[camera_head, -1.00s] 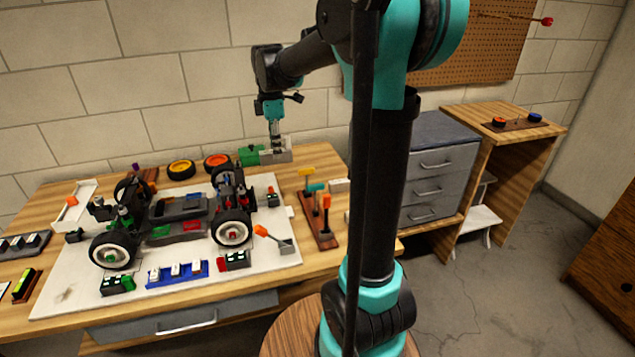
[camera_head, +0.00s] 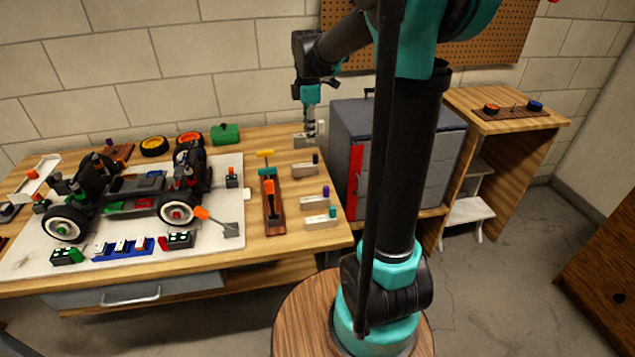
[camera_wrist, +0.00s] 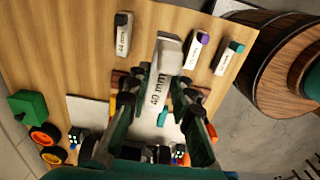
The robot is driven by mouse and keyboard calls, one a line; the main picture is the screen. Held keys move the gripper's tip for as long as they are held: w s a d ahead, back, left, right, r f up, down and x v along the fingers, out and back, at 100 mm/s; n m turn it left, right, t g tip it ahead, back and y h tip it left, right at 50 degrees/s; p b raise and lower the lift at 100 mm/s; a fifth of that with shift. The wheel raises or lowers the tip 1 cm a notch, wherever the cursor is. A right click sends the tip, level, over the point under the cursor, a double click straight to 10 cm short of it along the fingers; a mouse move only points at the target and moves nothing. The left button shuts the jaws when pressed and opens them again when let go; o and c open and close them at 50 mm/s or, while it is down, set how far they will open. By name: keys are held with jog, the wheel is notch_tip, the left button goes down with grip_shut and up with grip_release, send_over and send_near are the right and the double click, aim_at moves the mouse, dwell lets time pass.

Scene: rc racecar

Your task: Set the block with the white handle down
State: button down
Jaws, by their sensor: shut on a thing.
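My gripper (camera_head: 309,127) is at the back right of the workbench, pointing down. It is shut on a pale grey block (camera_head: 302,142). In the wrist view this block (camera_wrist: 160,88) reads "40 mm" and sits between my fingers (camera_wrist: 163,84); its white handle is mostly hidden by them. I cannot tell whether the block touches the tabletop. Similar blocks with a black handle (camera_head: 306,170), a purple handle (camera_head: 313,203) and a teal handle (camera_head: 320,222) stand in a row along the bench's right side, nearer the front.
A green box (camera_head: 225,134) stands left of my gripper, with bare wood between. A tool rack (camera_head: 273,215) lies left of the blocks. The car chassis (camera_head: 130,202) is on a white board (camera_head: 235,258). A grey drawer cabinet (camera_head: 345,130) stands close on the right.

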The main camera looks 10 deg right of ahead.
aim_at(310, 146)
notch_tip(310, 146, down, 18)
jog(key=shift+r, duration=0.25)
jog(key=shift+f, duration=0.1)
jog(key=c, duration=1.3)
grip_release()
jog(key=shift+c, duration=0.2)
notch_tip(310, 146, up, 11)
jog(key=shift+r, duration=0.1)
jog(key=shift+s+r, duration=0.15)
jog(key=shift+r, duration=0.3)
jog(key=s+d+f+m+t, duration=0.1)
jog(key=s+f+m, duration=0.1)
jog(key=s+m, duration=0.4)
jog(key=s+d+f+m+t, duration=0.1)
jog(key=s+f+m, duration=0.2)
jog(key=s+m, duration=0.3)
jog(key=s+d+f+m+t, duration=0.1)
jog(key=s+f+m+t, duration=0.1)
jog(key=s+m, duration=0.4)
jog(key=shift+s+d+f, duration=0.15)
jog(key=shift+s+f, duration=0.1)
jog(key=shift+s, duration=0.4)
jog(key=shift+s+d+f, duration=0.1)
jog(key=shift+s+f, duration=0.1)
jog(key=shift+s, duration=0.4)
jog(key=shift+s+d+f, duration=0.15)
jog(key=shift+s+f, duration=0.1)
jog(key=shift+s, duration=0.4)
